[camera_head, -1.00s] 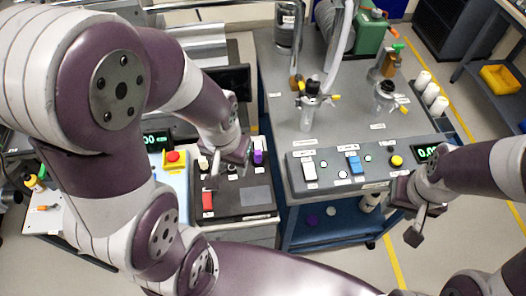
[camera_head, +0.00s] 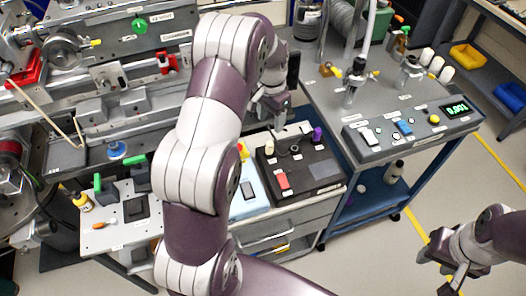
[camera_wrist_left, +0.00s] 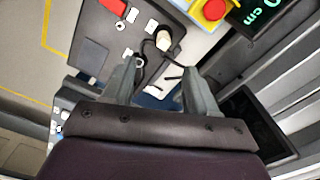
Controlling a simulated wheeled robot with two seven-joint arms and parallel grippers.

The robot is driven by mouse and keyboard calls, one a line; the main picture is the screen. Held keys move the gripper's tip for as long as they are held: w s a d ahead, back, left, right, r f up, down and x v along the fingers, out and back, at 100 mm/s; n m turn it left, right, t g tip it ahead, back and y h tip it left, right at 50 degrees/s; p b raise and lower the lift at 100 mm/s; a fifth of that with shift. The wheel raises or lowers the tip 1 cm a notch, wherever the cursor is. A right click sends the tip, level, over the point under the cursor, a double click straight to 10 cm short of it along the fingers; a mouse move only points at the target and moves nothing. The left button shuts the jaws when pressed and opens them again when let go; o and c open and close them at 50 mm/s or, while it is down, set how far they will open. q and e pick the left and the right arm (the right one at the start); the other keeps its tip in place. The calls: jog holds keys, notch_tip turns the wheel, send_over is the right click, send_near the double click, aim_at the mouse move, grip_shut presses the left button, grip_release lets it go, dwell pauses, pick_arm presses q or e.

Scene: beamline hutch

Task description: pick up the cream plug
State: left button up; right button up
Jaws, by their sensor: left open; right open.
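The cream plug (camera_head: 269,147) stands at the back left of a dark control box (camera_head: 318,172). In the left wrist view the cream plug (camera_wrist_left: 164,39) shows beyond the fingertips, roughly in line with the gap between them, with a dark cable around it. My left gripper (camera_head: 277,122) hangs near the plug, on its far side in the head view. In the left wrist view my left gripper (camera_wrist_left: 157,76) is open, with nothing between its fingers. My right gripper (camera_head: 447,268) is open and empty at the lower right, away from the boxes.
A purple plug (camera_head: 318,134) and a red switch (camera_head: 283,181) are on the same box. A red button (camera_wrist_left: 213,9) on a yellow base is close to the cream plug. A grey cart (camera_head: 337,108) with bottles stands at the right.

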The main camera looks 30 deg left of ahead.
aim_at(270, 143)
pick_arm(q)
jog(key=f+p, duration=0.1)
jog(key=f, duration=0.3)
jog(key=f+p, duration=0.1)
jog(key=f, duration=0.3)
jog(key=w+f+p, duration=0.1)
jog(key=f, duration=0.3)
jog(key=shift+a+f, duration=0.3)
jog(key=shift+s+f, duration=0.1)
jog(key=shift+f, duration=0.2)
grip_shut()
